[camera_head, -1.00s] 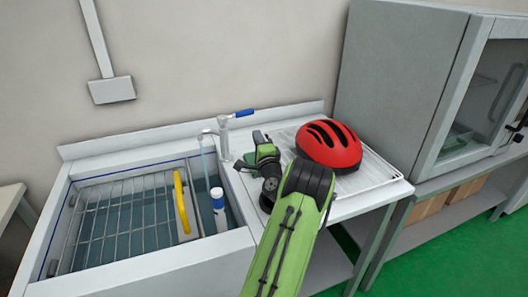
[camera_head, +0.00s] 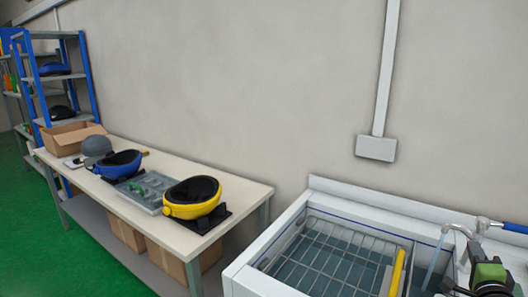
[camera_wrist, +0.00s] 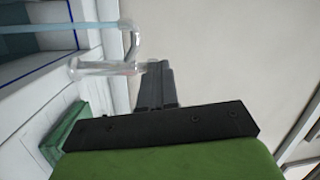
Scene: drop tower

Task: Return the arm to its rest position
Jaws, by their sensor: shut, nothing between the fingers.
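My gripper (camera_wrist: 156,84) shows in the wrist view with its dark fingers together and nothing between them. A clear, shiny tap spout (camera_wrist: 104,67) lies just left of the fingers in that view; I cannot tell whether they touch. In the head view, the green and black end of my arm is at the lower right edge, beside the tap (camera_head: 458,230) with its blue handle (camera_head: 513,228). The fingertips are not clear there. The rest of my arm is out of the head view.
The sink (camera_head: 262,246) holds a wire rack (camera_head: 335,262) and a yellow-handled item (camera_head: 397,273). A bluish water stream (camera_head: 434,262) falls from the tap.

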